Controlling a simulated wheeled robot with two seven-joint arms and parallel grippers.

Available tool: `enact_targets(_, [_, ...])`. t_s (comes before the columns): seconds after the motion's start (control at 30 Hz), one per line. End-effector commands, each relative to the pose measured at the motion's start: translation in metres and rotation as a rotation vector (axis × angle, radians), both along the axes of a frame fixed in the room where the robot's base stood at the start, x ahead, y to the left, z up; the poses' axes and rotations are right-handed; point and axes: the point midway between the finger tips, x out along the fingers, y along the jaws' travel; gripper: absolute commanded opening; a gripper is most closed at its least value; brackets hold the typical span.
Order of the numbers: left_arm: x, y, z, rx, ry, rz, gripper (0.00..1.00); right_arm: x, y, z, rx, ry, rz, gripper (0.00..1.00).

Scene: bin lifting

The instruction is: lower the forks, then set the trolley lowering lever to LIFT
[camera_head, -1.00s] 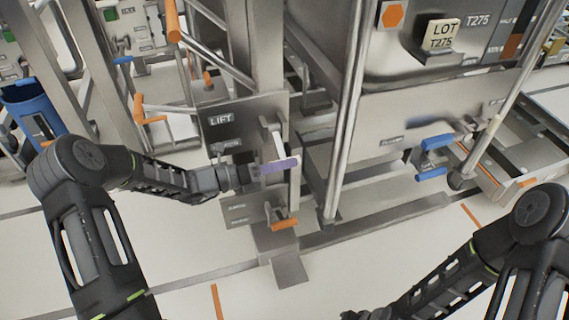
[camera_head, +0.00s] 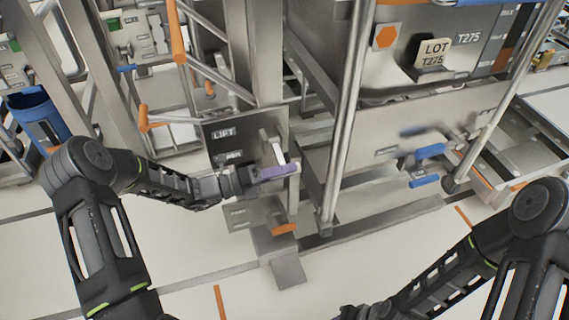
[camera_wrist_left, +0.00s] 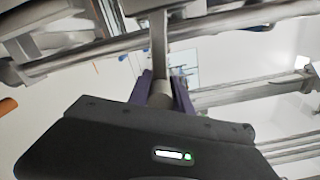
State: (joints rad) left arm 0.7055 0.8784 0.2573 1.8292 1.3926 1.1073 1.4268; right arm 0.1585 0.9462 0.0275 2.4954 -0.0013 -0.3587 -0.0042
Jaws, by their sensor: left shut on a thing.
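The trolley's control panel (camera_head: 228,150) stands left of centre in the head view, with a LIFT label (camera_head: 223,134) near its top and smaller labels below. My left gripper (camera_head: 282,172), with purple fingers, is at the panel's right side, below the level of the LIFT label. It is shut on the lowering lever, mostly hidden by the fingers in the head view. In the left wrist view a grey round lever end (camera_wrist_left: 160,92) sits between the purple fingers. My right gripper (camera_head: 362,312) is partly in view at the bottom edge, its fingers unclear. I cannot make out the forks clearly.
A bin with a LOT T275 tag (camera_head: 434,52) stands at the upper right, behind a steel post (camera_head: 345,130). Blue handles (camera_head: 430,151) are on the right. An orange pedal (camera_head: 284,229) is below the panel. A blue container (camera_head: 38,117) is at left. The front floor is clear.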

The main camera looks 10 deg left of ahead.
Motion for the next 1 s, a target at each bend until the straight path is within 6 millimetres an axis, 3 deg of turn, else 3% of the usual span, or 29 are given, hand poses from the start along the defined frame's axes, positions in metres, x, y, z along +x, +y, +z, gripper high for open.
enact_targets(0.03, [0.0,0.0,0.015,-0.023,0.033,0.0,0.0,0.0,0.0,0.02,0.0,0.0,0.0,0.36])
enact_targets(0.1, [-0.001,-0.001,0.022,-0.056,0.087,0.0,0.0,0.0,0.0,0.032,0.0,0.0,0.0,0.36])
enact_targets(0.4, [-0.001,-0.001,0.046,-0.204,0.322,0.0,0.0,0.0,0.0,0.073,0.0,0.0,-0.001,0.36])
enact_targets(0.7, [0.002,0.002,0.062,-0.205,0.323,0.001,0.0,0.0,0.0,0.09,0.001,0.001,-0.003,0.36])
enact_targets(1.0, [0.006,0.004,0.067,-0.205,0.319,0.003,0.0,0.0,0.0,0.094,0.001,0.001,-0.003,0.36])
